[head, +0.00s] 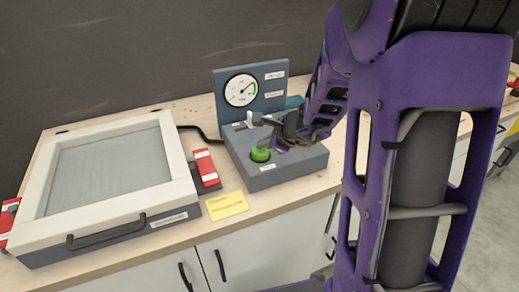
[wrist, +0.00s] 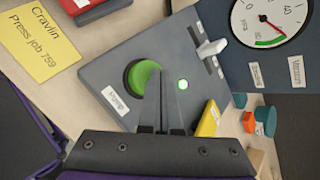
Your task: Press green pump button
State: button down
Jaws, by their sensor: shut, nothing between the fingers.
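The round green pump button (head: 260,154) sits on top of a dark grey control box (head: 285,172). In the wrist view the green button (wrist: 137,78) is partly covered by my finger. My gripper (head: 272,142) is over the box, close beside the button. In the wrist view my gripper (wrist: 161,78) is shut and empty, its thin fingertips overlapping the button's right edge. I cannot tell whether they touch it. A small lit green lamp (wrist: 183,84) shows just right of the fingertips.
A pressure gauge (head: 241,90) stands on the box's back panel. A white lever (wrist: 212,48) is near it. A yellow note (head: 228,205) lies in front. Small coloured blocks (wrist: 250,122) lie beside the box.

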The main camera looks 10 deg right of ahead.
aim_at(264, 151)
jog(key=shift+f+b, duration=0.5)
jog(key=shift+b, duration=0.05)
dwell(0.4)
jog(key=shift+r, duration=0.1)
jog(key=shift+r+p, duration=0.8)
jog(key=shift+r, duration=0.05)
notch_tip(264, 151, up, 6)
jog(key=p, duration=0.5)
